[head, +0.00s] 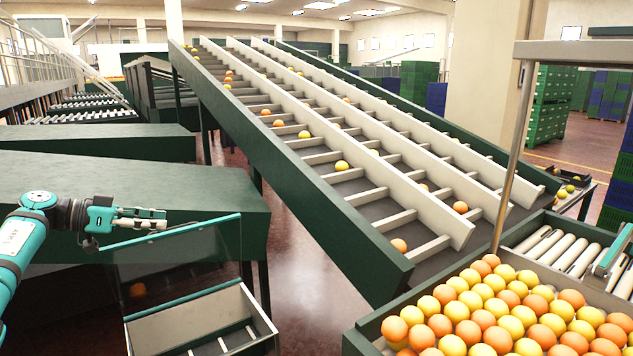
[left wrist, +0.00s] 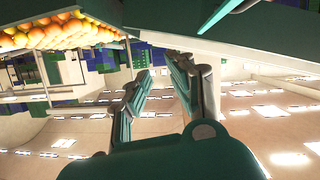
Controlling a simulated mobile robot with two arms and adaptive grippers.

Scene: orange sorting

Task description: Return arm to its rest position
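My left arm comes in from the left edge of the head view, and its gripper (head: 163,218) points right. It is held level above a clear panel with teal edges and a pale open box (head: 205,310). In the left wrist view the two fingers of my left gripper (left wrist: 158,68) stand apart with nothing between them, so it is open and empty. The wrist picture is turned over, with ceiling lights low in it. My right gripper does not show. A teal part at the right edge of the head view is too cut off to name.
A crate of orange and yellow fruit (head: 378,331) fills the lower right, beside a roller conveyor (head: 560,250). A sloped conveyor (head: 350,190) with scattered fruit rises behind. Dark green tables (head: 130,185) stand behind my left arm. Green and blue crates stack at the back right.

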